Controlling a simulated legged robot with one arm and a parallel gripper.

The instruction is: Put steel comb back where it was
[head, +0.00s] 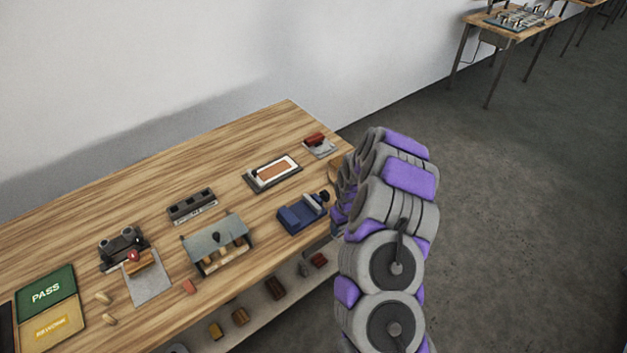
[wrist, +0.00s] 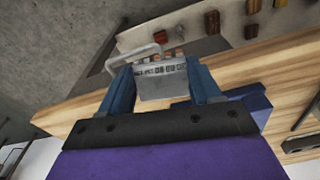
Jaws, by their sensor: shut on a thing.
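In the wrist view my gripper (wrist: 163,85) is shut on a grey metal piece with a row of small slots or marks along its upper part, which looks like the steel comb (wrist: 162,88). The comb lies between the two blue fingers, over the wooden table's edge. In the head view my arm (head: 390,230) reaches to the table's right end and hides the gripper and the comb.
A blue vise (head: 300,213) stands near the table's front edge. A framed tray (head: 259,183) and a small red-topped block (head: 317,142) lie behind. A grey stand (head: 215,246) is left. A lower shelf (head: 254,311) holds several small blocks.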

